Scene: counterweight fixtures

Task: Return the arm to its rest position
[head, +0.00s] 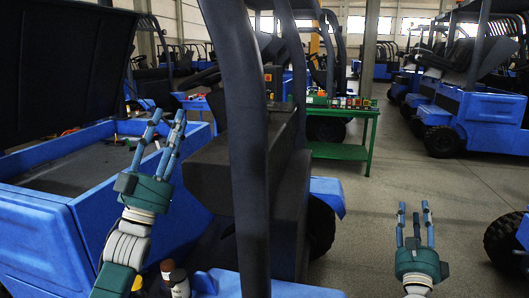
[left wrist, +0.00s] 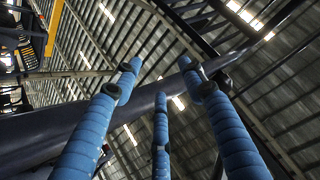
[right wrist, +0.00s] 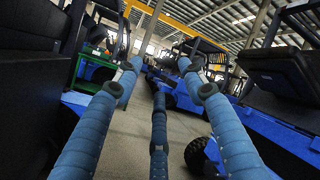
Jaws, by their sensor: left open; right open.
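My left gripper (head: 166,133) points upward in the head view, in front of the blue cart's open bed and left of a dark upright post. Its blue fingers are spread and empty. In the left wrist view its fingers (left wrist: 160,85) point at the roof, with a dark bar running behind them. My right gripper (head: 416,222) is over the open floor at the lower right of the head view, fingers apart and empty. In the right wrist view its fingers (right wrist: 155,85) point along the aisle between vehicles.
A blue vehicle (head: 75,225) with a raised dark lid (head: 62,70) stands close on the left. Its dark post (head: 240,130) rises beside my left gripper. A green table (head: 340,152) with small items stands behind. Blue vehicles (head: 475,105) line the right. Grey floor (head: 375,200) is clear between.

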